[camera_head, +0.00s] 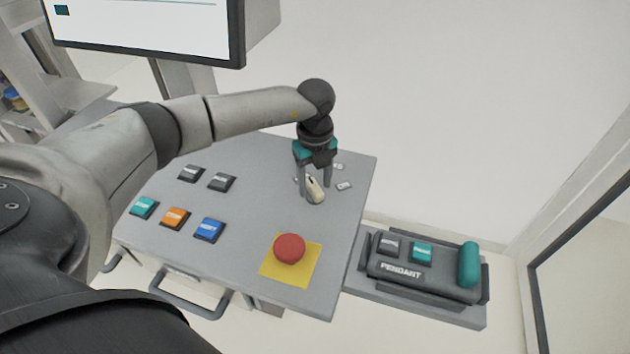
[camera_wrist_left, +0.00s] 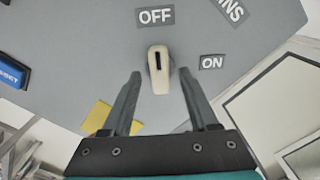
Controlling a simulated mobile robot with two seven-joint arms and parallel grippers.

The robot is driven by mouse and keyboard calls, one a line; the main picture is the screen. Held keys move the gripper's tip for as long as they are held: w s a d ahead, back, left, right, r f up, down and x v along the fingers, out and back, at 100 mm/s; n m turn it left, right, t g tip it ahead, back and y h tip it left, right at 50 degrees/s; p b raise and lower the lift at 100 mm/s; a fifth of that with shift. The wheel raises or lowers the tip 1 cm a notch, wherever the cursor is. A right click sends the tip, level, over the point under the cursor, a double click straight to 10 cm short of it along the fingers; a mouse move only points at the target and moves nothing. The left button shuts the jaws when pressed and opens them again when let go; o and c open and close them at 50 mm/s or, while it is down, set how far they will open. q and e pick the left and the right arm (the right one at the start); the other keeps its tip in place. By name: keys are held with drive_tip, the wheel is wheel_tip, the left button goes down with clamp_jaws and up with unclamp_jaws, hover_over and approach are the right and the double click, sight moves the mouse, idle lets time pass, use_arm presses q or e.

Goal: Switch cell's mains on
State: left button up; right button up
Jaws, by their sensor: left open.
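The mains switch is a cream knob (camera_head: 315,190) with a dark line on it, on the grey sloped panel (camera_head: 340,230). In the left wrist view the knob (camera_wrist_left: 158,70) has its line pointing toward the OFF label (camera_wrist_left: 155,16). The ON label (camera_wrist_left: 212,62) is to its right, and part of a MAINS label (camera_wrist_left: 232,10) shows at the top. My left gripper (camera_head: 316,194) is open over the panel, its fingers on either side of the knob. In the left wrist view the fingertips (camera_wrist_left: 160,74) show gaps to the knob. My right gripper is not in view.
A red emergency button (camera_head: 289,249) on a yellow square stands at the panel's front right. Teal, orange and blue buttons (camera_head: 209,230) and two dark ones (camera_head: 221,182) lie to the left. A pendant (camera_head: 420,270) rests on a side shelf. A monitor (camera_head: 150,25) hangs above.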

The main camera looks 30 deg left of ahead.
use_arm(q)
drive_tip(key=shift+f, duration=0.25)
clamp_jaws()
idle(0.3)
